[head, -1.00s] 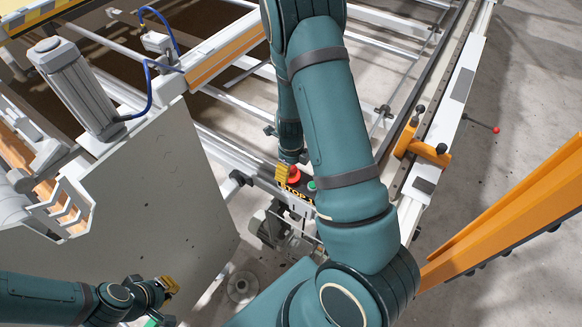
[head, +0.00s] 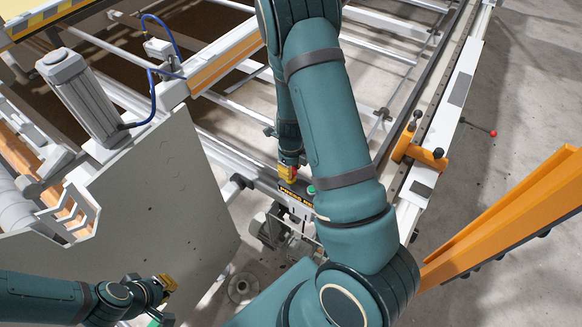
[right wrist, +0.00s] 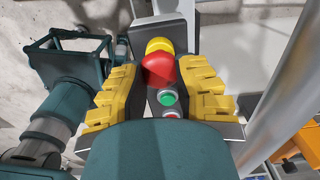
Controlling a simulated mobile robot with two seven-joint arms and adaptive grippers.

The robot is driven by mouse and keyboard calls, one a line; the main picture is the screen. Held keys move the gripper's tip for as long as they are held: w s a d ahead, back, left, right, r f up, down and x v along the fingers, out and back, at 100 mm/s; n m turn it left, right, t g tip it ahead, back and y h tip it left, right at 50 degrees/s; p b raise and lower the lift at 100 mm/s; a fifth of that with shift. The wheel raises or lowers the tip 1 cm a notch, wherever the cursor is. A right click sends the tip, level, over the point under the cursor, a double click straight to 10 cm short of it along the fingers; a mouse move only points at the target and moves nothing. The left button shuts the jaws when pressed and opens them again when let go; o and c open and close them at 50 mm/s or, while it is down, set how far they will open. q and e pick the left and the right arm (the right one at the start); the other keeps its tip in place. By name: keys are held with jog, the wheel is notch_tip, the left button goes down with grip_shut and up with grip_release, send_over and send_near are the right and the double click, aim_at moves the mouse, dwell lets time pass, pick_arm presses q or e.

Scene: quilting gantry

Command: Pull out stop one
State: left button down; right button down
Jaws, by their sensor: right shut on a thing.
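Stop one, a red mushroom button (right wrist: 158,68) with a yellow collar (right wrist: 158,46), sits on a control box at the end of the gantry frame. My right gripper (right wrist: 158,88) has its yellow pads on both sides of the red head and is shut on it. In the head view my right gripper (head: 288,173) hides nearly all of the button above the dark label plate (head: 297,194). My left gripper (head: 168,286) is at the lower left, away from the box; its jaw opening is too small to tell.
A green button (right wrist: 167,97) and a second red button (right wrist: 170,114) are on the same box, close to my right fingers. A grey panel (head: 150,200) stands at left.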

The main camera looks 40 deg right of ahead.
jog(key=c, duration=0.5)
grip_release()
